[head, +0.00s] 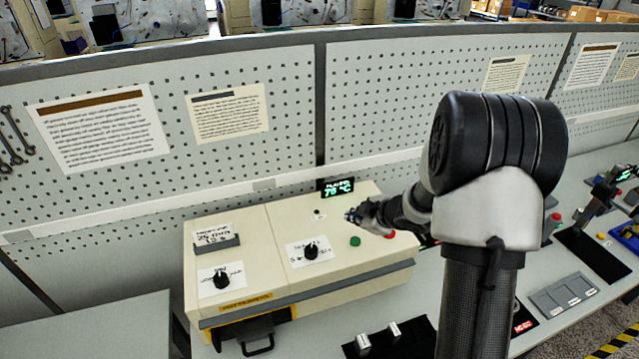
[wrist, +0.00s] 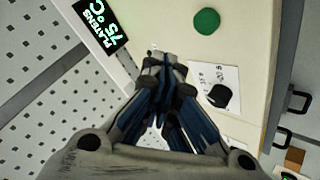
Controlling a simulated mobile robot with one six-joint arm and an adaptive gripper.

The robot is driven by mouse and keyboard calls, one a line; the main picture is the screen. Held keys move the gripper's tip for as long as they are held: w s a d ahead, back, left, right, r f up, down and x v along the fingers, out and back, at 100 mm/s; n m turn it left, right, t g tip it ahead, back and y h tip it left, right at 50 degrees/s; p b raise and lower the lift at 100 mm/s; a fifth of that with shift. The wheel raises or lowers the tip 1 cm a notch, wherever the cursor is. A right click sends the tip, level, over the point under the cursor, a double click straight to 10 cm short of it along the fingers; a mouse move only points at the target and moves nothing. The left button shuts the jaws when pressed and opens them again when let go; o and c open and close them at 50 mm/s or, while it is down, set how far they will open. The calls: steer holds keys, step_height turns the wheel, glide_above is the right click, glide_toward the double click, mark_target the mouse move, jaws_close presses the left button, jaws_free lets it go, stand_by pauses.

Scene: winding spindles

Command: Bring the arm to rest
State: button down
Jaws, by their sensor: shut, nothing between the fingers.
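My gripper (head: 352,216) is at the top of the cream control box (head: 345,275), near its back right part, in the head view. In the wrist view my gripper (wrist: 162,62) is shut with its fingertips together and nothing between them. The tips point at the box's top face, close to the display (wrist: 103,25) that reads 75 °C. Whether they touch the box cannot be told. My arm rises at the right of the head view and hides part of the bench.
The box top carries a green button (head: 355,241), a red button (head: 389,234) partly behind my gripper, and black knobs (head: 311,251) and (head: 221,280). A pegboard wall (head: 390,110) stands behind. Spindles (head: 393,329) stand in front on a black base. More equipment is at right.

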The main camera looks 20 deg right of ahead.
steer(key=shift+r, duration=0.1)
steer(key=s+a+r+m+h+b, duration=0.1)
steer(key=s+r+m+h+b, duration=0.55)
steer(key=s+r+b, duration=0.35)
steer(key=s+a+f+m+g+y+b, duration=0.2)
steer(key=s+a, duration=0.5)
steer(key=s, duration=0.5)
steer(key=s+a+f+m+g+y+b, duration=0.2)
steer(key=s+a+f, duration=0.3)
steer(key=s, duration=0.7)
steer(key=shift+s+a+m+b, duration=0.3)
steer(key=shift+a+m+b, duration=0.25)
steer(key=shift+a+b, duration=0.35)
steer(key=shift+y, duration=0.25)
stand_by(3.4)
